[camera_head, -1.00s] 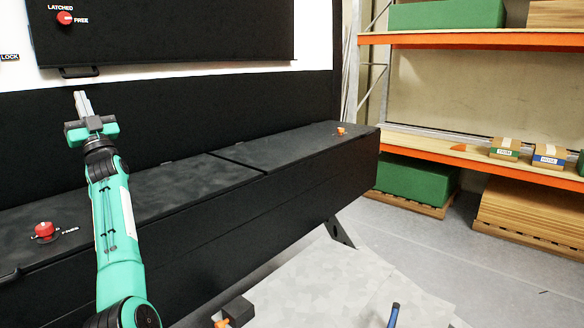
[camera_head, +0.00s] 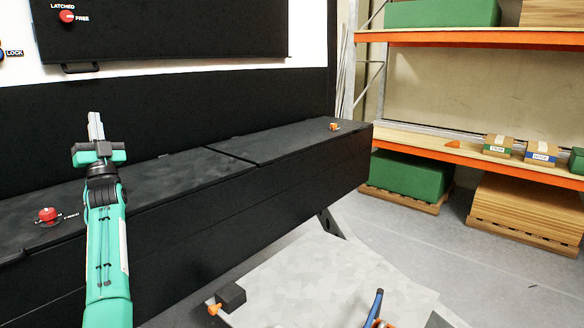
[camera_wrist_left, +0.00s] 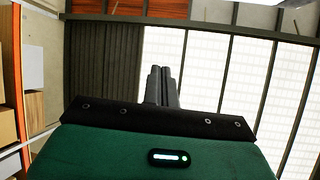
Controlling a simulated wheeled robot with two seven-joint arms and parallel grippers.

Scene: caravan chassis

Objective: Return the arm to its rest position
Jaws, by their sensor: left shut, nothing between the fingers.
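My left gripper (camera_head: 96,126) is in the left part of the head view, on the green arm that comes up from the lower left. Its fingers point up, are shut together and hold nothing. They stand in front of the black wall behind the long black chest. In the left wrist view the fingers (camera_wrist_left: 161,86) show side by side, pointing at the bright ceiling panels. My right gripper is not in view.
The long black chest (camera_head: 290,165) carries a red knob (camera_head: 47,215) on the left and an orange piece (camera_head: 334,126) at its far end. A pale tabletop (camera_head: 320,270) lies at the bottom, with a blue-handled tool (camera_head: 376,305). Shelves with an orange beam (camera_head: 480,38) stand right.

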